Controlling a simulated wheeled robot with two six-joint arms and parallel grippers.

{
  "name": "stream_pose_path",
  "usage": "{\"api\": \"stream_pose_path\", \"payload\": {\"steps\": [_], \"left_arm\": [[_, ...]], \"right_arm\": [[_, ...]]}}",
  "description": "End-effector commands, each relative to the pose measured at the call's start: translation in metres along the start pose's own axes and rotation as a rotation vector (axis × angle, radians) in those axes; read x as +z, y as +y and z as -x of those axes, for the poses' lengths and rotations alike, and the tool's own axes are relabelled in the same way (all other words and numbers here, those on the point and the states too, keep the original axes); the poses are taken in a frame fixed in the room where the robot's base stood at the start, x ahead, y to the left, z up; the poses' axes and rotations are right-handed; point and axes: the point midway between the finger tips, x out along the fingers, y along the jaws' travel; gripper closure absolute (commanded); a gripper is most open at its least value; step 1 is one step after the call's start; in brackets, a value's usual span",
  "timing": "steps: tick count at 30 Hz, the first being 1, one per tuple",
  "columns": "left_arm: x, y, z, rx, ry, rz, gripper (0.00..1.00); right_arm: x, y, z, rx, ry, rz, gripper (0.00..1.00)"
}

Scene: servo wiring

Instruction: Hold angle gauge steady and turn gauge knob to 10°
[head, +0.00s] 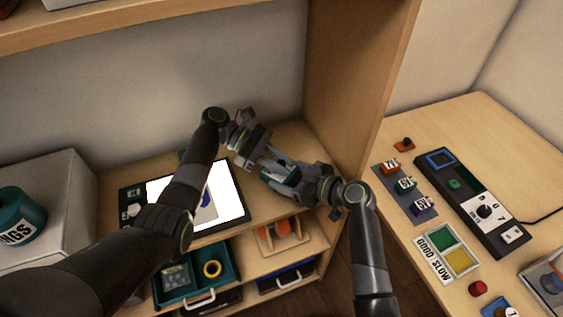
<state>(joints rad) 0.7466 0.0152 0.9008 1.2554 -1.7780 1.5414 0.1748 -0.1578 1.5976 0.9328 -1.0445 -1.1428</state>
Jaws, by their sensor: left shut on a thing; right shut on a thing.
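My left gripper (262,154) and my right gripper (273,170) meet close together above the right end of the wooden shelf. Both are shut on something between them. A small grey-blue part, perhaps the angle gauge, shows there, but the fingers hide most of it. I cannot tell the gauge from the gripper parts with certainty. The gauge knob and its degree marks are too small and covered to read.
A dark panel with a bright white screen (229,190) lies on the shelf behind my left arm. A teal tray (191,303) sits below. A side table (477,122) at right holds labelled blocks, a black dial panel (457,180) and a green-yellow GOOD/SLOW tray (433,271). A wooden upright stands close behind my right gripper.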

Motion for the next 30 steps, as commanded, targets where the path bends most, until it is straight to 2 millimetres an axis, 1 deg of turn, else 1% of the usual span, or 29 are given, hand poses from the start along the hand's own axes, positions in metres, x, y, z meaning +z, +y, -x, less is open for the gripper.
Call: {"api": "stream_pose_path", "payload": {"steps": [6,15,30], "left_arm": [[-0.0011,0.0014,0.0002,-0.100,0.004,-0.040,1.00],[-0.0023,0.0016,0.0002,-0.203,0.007,-0.082,1.00],[-0.0025,-0.0007,0.0006,-0.263,0.004,-0.108,1.00]], "right_arm": [[0.0003,-0.0012,-0.0002,-0.004,0.001,-0.002,0.47],[0.0000,-0.0016,-0.0002,-0.006,0.002,-0.002,0.47],[-0.0003,-0.0018,-0.0002,-0.006,0.003,-0.002,0.47]]}}
